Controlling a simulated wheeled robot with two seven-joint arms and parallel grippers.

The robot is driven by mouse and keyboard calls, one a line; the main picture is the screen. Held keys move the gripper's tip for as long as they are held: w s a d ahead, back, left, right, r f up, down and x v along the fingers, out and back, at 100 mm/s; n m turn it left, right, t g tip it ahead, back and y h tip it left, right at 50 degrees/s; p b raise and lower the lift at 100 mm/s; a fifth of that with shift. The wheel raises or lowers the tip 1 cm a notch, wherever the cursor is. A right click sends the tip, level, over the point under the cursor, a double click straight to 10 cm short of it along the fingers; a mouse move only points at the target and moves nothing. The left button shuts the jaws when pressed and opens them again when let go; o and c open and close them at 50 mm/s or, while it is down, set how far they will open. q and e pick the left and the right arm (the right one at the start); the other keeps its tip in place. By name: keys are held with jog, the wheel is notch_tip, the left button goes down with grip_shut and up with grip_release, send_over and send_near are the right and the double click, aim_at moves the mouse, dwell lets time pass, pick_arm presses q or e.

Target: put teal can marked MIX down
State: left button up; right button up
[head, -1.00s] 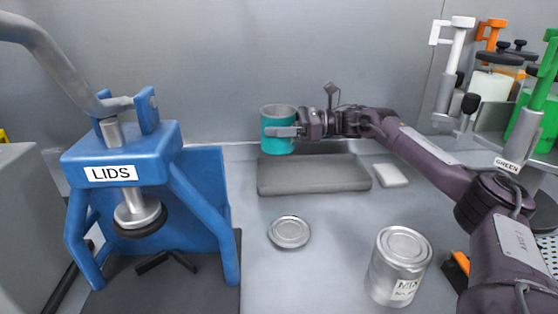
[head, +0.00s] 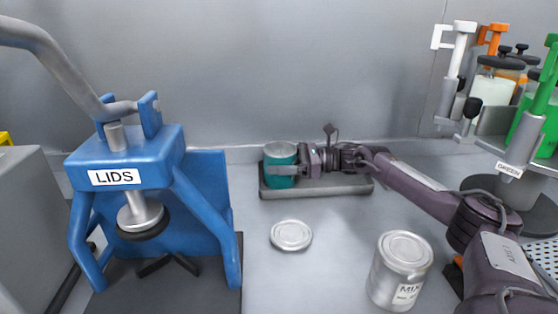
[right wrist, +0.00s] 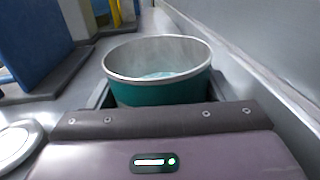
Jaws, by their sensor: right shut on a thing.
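The teal can (head: 280,172) is upright and open-topped, at the left end of the dark grey mat (head: 325,188) near the back wall. Whether its base touches the mat is hard to tell. My right gripper (head: 284,170) is shut on the can from its right side. In the right wrist view the teal can (right wrist: 160,92) stands between the fingers, with teal liquid inside. No MIX mark shows on the teal can; a grey lidded can (head: 400,272) at the front carries a MIX label. My left gripper is not in view.
The blue LIDS press (head: 125,160) stands at the left. A round silver lid (head: 291,235) lies on the bench in the middle. Paint dispensers in white, orange and green (head: 540,90) stand at the right. The bench between lid and mat is clear.

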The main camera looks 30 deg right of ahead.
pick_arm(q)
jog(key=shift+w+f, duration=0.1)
pick_arm(e)
jog(key=o, duration=0.9)
jog(key=shift+f, duration=0.1)
jog(key=o, duration=0.4)
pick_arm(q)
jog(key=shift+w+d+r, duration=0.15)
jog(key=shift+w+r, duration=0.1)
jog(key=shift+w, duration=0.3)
pick_arm(e)
jog(key=shift+r, duration=0.2)
jog(key=v, duration=0.2)
jog(key=shift+s+d+f+b, duration=0.15)
jog(key=shift+d+f+b, duration=0.05)
jog(key=shift+d+b, duration=0.15)
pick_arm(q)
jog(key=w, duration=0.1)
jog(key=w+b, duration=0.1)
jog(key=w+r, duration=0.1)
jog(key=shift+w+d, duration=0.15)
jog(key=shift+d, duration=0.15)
pick_arm(e)
jog(key=v, duration=0.9)
jog(key=shift+s+d+r, duration=0.1)
jog(key=shift+s, duration=0.05)
